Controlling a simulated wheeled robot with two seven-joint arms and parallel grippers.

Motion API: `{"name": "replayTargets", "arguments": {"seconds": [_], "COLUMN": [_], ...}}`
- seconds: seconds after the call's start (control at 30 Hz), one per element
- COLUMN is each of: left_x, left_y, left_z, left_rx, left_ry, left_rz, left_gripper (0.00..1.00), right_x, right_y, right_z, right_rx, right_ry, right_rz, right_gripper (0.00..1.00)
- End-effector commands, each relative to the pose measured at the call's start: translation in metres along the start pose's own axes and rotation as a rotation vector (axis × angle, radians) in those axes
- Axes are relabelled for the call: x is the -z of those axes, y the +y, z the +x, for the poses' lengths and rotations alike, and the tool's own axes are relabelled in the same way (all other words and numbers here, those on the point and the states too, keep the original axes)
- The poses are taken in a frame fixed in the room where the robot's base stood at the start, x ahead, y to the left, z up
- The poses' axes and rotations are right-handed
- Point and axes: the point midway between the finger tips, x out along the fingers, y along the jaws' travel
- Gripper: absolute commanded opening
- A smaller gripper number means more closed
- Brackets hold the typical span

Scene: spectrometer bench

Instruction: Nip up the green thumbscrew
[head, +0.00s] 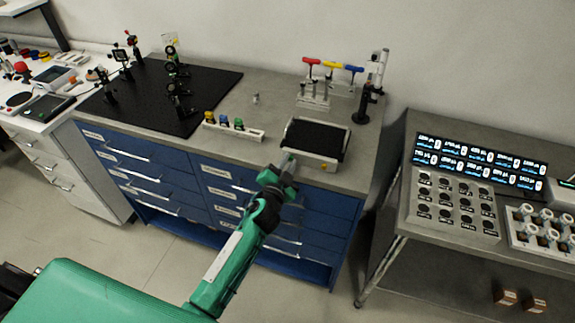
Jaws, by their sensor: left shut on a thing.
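I cannot make out the green thumbscrew for certain. A small optical mount with a green-yellow part (170,51) stands at the back of the black breadboard (215,82); its details are too small to tell. My left gripper (288,161) is at the bench's front edge, by the front left corner of a pale box with a dark top (316,134). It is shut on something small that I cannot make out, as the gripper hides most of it. My right gripper is not in view.
Red, yellow and blue T-handle tools (330,66) stand in a rack at the back. A white holder (234,133) with several coloured-top pieces lies left of the box. A dark post stand (362,116) is at the right.

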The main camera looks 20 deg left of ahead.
Motion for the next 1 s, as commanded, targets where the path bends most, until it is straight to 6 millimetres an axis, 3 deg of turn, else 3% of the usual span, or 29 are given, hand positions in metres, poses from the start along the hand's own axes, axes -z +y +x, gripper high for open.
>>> {"name": "replayTargets", "arguments": {"seconds": [1.0], "left_x": [-0.0004], "left_y": [0.0010], "left_z": [-0.0001], "left_rx": [-0.001], "left_ry": [0.000], "left_rz": [0.934], "left_gripper": [0.00], "right_x": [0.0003], "right_y": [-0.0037], "right_z": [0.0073], "right_rx": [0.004], "right_ry": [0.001], "right_rz": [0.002], "right_gripper": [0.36]}}
